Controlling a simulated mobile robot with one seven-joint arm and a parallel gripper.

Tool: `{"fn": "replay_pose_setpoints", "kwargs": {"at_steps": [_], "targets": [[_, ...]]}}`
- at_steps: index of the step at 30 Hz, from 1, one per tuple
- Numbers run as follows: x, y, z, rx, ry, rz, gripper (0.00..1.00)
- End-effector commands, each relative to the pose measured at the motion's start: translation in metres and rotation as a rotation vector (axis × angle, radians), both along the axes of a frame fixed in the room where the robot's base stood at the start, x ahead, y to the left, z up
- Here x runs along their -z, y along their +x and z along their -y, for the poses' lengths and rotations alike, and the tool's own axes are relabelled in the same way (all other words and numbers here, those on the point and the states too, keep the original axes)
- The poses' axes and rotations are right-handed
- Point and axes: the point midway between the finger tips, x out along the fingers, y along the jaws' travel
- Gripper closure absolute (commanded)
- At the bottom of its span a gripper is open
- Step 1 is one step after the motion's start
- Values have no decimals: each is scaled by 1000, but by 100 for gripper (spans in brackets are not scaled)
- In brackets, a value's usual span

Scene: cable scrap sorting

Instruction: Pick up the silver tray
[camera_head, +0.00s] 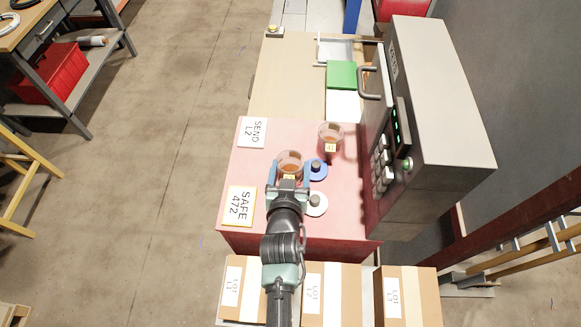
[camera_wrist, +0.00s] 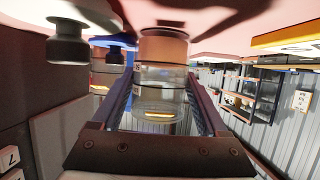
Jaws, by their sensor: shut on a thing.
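My gripper (camera_head: 289,182) is shut on a clear glass jar (camera_head: 290,159) with orange-brown contents and a small label, over the red table top. In the wrist view the jar (camera_wrist: 161,85) stands between the two fingers (camera_wrist: 160,100); that view looks upside down. Whether the jar touches the table I cannot tell. A pale, shallow metallic tray (camera_head: 335,49), which may be the silver tray, lies at the far end of the wooden surface, well away from my gripper.
A second jar (camera_head: 331,132) stands behind and to the right. A blue disc (camera_head: 319,175) and white disc (camera_head: 317,209), both with dark knobs, lie right of my gripper. A grey machine (camera_head: 430,100) with a handle bounds the right side. Boxes (camera_head: 333,292) line the front.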

Motion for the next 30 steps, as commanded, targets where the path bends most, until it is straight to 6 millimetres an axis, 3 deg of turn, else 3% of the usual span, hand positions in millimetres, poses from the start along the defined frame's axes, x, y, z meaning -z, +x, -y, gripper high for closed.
{"fn": "replay_pose_setpoints", "kwargs": {"at_steps": [11,12,13,25,30], "targets": [[4,1,0,0,0,4,95],[4,0,0,0,0,1,18],[3,0,0,0,0,1,12],[-2,0,0,0,1,1,11],[-8,-20,0,2,4,-2,11]]}}
